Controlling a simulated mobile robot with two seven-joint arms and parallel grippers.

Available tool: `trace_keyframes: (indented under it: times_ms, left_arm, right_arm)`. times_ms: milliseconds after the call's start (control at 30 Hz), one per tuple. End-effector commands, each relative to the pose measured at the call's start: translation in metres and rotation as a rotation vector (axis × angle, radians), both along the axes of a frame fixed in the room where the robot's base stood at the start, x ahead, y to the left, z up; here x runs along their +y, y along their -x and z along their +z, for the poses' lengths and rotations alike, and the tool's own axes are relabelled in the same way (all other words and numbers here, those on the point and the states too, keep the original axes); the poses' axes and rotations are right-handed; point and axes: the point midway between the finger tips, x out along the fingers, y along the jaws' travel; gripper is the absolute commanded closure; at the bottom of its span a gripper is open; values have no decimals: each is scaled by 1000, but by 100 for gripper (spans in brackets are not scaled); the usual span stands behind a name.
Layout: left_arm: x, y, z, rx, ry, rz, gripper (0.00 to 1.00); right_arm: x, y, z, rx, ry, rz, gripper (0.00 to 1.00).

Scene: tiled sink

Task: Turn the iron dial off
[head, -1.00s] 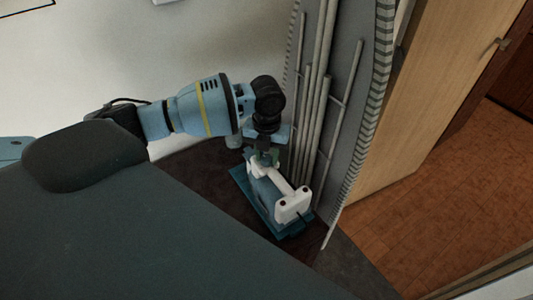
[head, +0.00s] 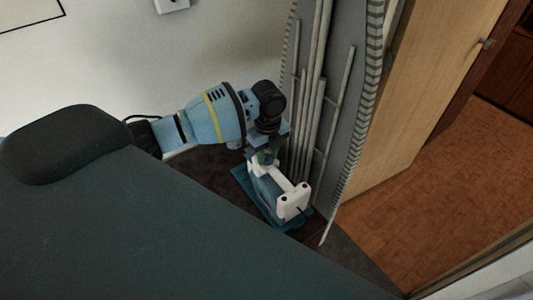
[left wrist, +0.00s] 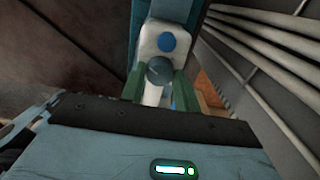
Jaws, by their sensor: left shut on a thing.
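The iron (head: 292,199), white and blue, stands on a teal base (head: 241,178) beside the folded ironing board. In the left wrist view its white top (left wrist: 150,45) carries a round blue button (left wrist: 167,41) and a grey round dial (left wrist: 159,71). My left gripper (head: 264,160) reaches down onto the back end of the iron. Its green fingers (left wrist: 158,88) stand on either side of the dial and are shut on it. The fingers hide part of the dial's sides. My right gripper is not in view.
The ironing board (head: 347,90) with grey metal legs leans upright close behind the iron. A wooden door (head: 420,95) stands open at the right, with brown tiled floor (head: 430,190) beyond. A white wall socket (head: 171,4) is at the top.

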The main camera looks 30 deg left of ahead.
Motion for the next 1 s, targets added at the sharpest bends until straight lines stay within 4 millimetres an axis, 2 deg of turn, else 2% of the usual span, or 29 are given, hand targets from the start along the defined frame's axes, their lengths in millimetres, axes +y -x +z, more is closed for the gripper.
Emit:
trace_keyframes:
  times_ms: [600,1000]
  left_arm:
    - [0,0,0,-2,1,556,92]
    - [1,-1,1,-2,0,751,92]
  right_arm:
    - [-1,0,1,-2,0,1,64]
    - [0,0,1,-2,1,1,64]
